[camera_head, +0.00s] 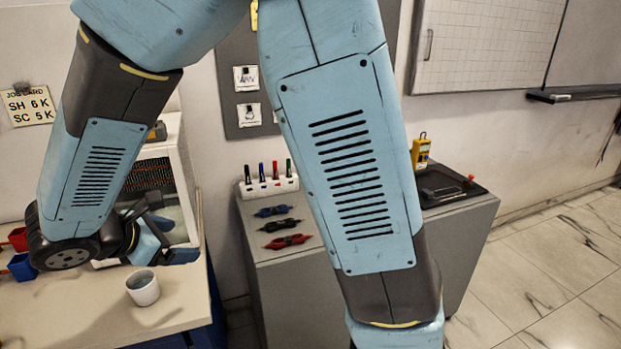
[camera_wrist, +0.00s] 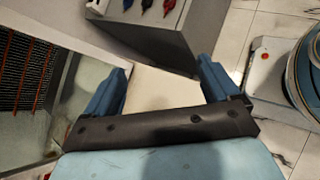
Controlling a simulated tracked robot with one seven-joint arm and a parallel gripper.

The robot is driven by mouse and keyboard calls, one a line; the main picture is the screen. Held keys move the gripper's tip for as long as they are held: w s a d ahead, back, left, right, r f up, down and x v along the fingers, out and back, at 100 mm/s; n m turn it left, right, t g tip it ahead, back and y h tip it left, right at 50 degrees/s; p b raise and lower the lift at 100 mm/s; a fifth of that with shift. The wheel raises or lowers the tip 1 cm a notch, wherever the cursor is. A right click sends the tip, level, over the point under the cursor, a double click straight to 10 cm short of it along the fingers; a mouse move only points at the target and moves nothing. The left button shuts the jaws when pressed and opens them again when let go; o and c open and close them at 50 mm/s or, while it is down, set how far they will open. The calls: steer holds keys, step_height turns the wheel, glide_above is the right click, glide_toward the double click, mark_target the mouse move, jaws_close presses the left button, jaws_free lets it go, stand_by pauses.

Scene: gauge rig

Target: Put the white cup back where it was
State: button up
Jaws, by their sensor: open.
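The white cup (camera_head: 143,287) stands upright on the pale tabletop (camera_head: 60,312) at the lower left of the head view, near the table's right part. Its open mouth faces up and it looks empty. My gripper (camera_head: 165,251) is above and slightly right of the cup in the head view, in front of a white cabinet. In the wrist view my gripper (camera_wrist: 163,78) is open, its two blue fingers apart with only bare tabletop (camera_wrist: 160,90) between them. The cup does not show in the wrist view.
The white cabinet (camera_head: 190,155) with a glass front stands on the table behind my gripper. A grey cabinet (camera_head: 290,285) with markers and clamps stands to the right, past a gap.

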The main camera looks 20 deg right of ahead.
steer(key=s+d+r+m+y, duration=0.2)
steer(key=s+d+r+m, duration=0.2)
steer(key=d+m, duration=0.3)
steer(key=s+d+r+m+y, duration=0.3)
steer(key=d+m, duration=0.4)
steer(key=d, duration=0.3)
steer(key=s+d+r+m+y, duration=0.2)
steer(key=s+d+r+m, duration=0.3)
steer(key=d+r+m, duration=0.2)
steer(key=shift+s+d+m+g+y, duration=0.3)
steer(key=shift+s+d+g, duration=0.1)
steer(key=shift+d, duration=0.65)
